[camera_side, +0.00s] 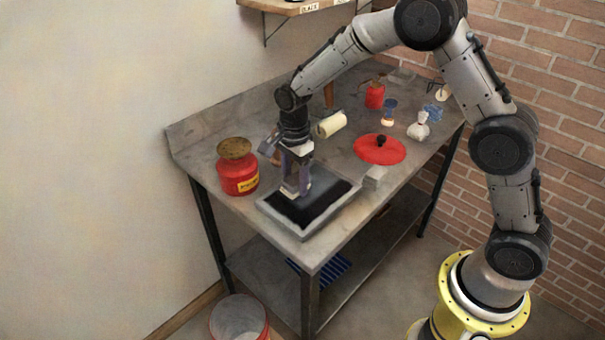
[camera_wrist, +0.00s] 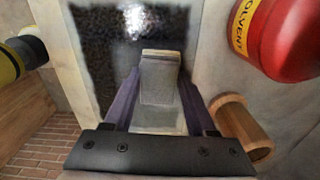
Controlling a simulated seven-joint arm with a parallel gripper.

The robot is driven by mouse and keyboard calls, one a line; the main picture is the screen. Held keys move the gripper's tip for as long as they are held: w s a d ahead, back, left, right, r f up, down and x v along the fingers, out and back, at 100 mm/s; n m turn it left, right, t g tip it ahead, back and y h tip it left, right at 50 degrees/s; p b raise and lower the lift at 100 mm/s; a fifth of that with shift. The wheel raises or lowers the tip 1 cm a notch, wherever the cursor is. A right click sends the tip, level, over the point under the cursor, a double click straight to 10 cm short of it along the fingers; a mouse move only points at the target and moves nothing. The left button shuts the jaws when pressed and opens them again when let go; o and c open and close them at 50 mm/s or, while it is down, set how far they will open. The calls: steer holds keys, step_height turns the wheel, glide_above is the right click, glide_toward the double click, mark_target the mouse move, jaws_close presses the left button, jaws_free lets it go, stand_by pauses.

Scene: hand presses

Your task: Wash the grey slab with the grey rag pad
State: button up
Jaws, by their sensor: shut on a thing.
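The grey slab (camera_side: 300,232) lies on the table near its front edge, with a large dark patch (camera_side: 318,205) over its top. In the wrist view the slab's pale rim (camera_wrist: 62,50) borders the speckled black patch (camera_wrist: 105,55). My gripper (camera_side: 297,185) points down over the slab's back left part. Its two purple fingers are shut on the grey rag pad (camera_wrist: 160,80). The pad's low end shows at the slab in the side view (camera_side: 290,192); I cannot tell whether it touches. The fingers and pad hide part of the patch.
A red solvent can (camera_side: 238,170) stands left of the slab. A tan cylinder (camera_wrist: 243,125) is close to my gripper in the wrist view. A small grey block (camera_side: 375,177) and a red disc with a black knob (camera_side: 380,150) are to the right. A cream roll (camera_side: 332,124) lies behind.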

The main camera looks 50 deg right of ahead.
mark_target(345, 179)
steer(key=shift+a, duration=3.85)
steer(key=shift+s+a, duration=0.1)
steer(key=shift+a, duration=0.2)
steer(key=shift+s+d, duration=0.1)
steer(key=shift+s, duration=0.75)
steer(key=shift+s+d, duration=0.15)
steer(key=shift+s, duration=0.05)
steer(key=shift+d, duration=9.5)
steer(key=shift+s+a, duration=0.15)
steer(key=shift+s, duration=1)
steer(key=shift+w+a, duration=0.1)
steer(key=shift+a, duration=9.4)
steer(key=shift+s, duration=1.15)
steer(key=shift+d, duration=9.45)
steer(key=shift+w+d+r, duration=0.1)
steer(key=shift+d+r, duration=0.05)
steer(key=shift+r, duration=0.05)
step_height(345, 179, up, 8)
steer(key=shift+f, duration=0.15)
